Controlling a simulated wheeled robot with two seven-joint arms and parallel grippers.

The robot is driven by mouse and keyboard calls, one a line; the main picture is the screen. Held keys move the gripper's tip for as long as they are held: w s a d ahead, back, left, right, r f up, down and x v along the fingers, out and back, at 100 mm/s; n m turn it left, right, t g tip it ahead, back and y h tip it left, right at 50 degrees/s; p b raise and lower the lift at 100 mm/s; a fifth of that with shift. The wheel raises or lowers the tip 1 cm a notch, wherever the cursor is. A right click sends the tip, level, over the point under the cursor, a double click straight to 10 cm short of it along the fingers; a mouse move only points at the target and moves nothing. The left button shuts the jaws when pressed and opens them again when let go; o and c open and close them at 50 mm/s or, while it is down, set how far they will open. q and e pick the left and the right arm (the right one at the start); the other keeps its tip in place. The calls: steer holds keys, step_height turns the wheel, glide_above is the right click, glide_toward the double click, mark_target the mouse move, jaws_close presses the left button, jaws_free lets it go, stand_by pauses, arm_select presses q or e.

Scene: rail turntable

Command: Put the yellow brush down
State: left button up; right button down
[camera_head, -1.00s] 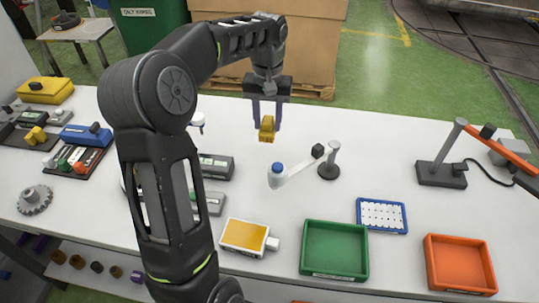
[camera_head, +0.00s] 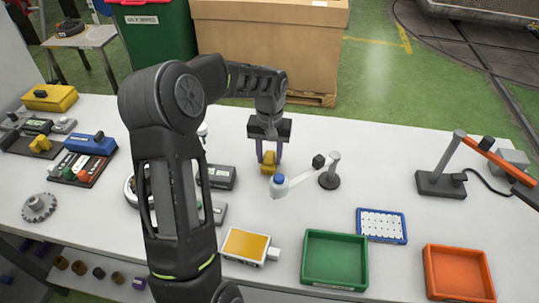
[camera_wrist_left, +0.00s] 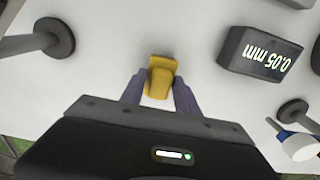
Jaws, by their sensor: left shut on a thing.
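My left gripper (camera_head: 269,158) is shut on the yellow brush (camera_head: 269,167), with one purple finger on each side of it. The brush is low over the white table or touching it; I cannot tell which. It sits just behind the blue-capped end of a small white arm on a stand. In the left wrist view the yellow brush (camera_wrist_left: 160,77) shows between the fingertips of the left gripper (camera_wrist_left: 158,88), with white table around it. My right gripper is not in view.
The white arm's stand (camera_head: 329,180) is close to the right of the brush. A dark box (camera_head: 220,177) lies to the left; in the wrist view its display (camera_wrist_left: 262,54) reads 0.05 mm. A green tray (camera_head: 335,283) and an orange tray (camera_head: 458,287) are at the front. Bare table lies behind.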

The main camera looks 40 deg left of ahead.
mark_target(269, 155)
arm_select(q)
steer(key=shift+f, duration=0.25)
steer(key=shift+f, duration=0.2)
steer(key=o, duration=1.2)
steer(key=shift+r, duration=0.15)
step_height(269, 155, up, 12)
steer(key=shift+r+b, duration=0.1)
steer(key=shift+b, duration=0.65)
